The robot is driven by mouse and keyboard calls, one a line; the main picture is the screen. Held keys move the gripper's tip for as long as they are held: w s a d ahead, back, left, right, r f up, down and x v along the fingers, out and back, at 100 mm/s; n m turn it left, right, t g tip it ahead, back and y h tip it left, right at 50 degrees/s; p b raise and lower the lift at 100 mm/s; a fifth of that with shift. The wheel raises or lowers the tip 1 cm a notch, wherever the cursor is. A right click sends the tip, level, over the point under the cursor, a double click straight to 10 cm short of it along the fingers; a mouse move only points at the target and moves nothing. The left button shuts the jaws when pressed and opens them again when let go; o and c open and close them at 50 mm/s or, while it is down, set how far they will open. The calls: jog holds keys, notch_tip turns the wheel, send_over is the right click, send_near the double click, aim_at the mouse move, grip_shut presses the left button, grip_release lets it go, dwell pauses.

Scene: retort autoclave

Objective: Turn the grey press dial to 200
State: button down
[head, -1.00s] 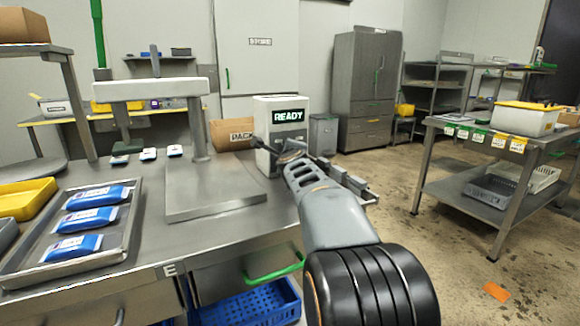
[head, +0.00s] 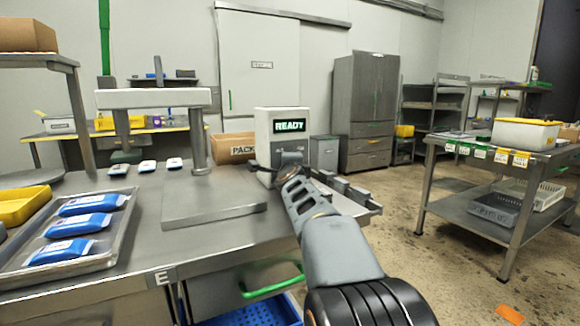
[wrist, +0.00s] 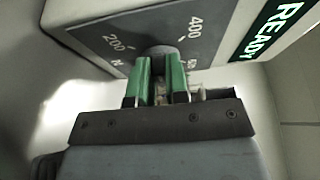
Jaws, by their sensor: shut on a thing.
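The grey press dial (wrist: 164,52) sits on a dark plate (wrist: 100,20) printed with 200 at upper left and 400 at upper right in the wrist view. My gripper (wrist: 163,66) is shut on the dial, one green finger on each side of it. No pointer shows clearly, so I cannot tell the dial's setting. In the head view, my gripper (head: 288,160) is at the front of the white press box (head: 263,125), below its lit READY display (head: 289,126). There the gripper hides the dial.
The steel bench carries a flat press plate (head: 215,203) and a tray (head: 120,225) of blue pouches to the left. Grey blocks (head: 350,190) lie along the bench edge right of the box. A steel table (head: 470,205) stands further right, with open floor between.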

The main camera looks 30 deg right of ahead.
jog(key=shift+d+r, duration=0.1)
jog(key=shift+r, duration=0.15)
jog(key=c, duration=1.2)
grip_release()
jog(key=shift+c, duration=0.2)
jog(key=shift+o, duration=0.6)
jog(key=shift+w+d+f, duration=0.1)
jog(key=shift+d+f, duration=0.05)
jog(key=shift+f, duration=0.1)
jog(key=shift+s+a, duration=0.2)
jog(key=shift+a, duration=0.05)
jog(key=p+v, duration=0.2)
jog(key=v, duration=1)
jog(key=shift+s+a, duration=0.1)
jog(key=shift+s, duration=0.05)
jog(key=shift+s+a, duration=0.25)
jog(key=shift+s, duration=0.2)
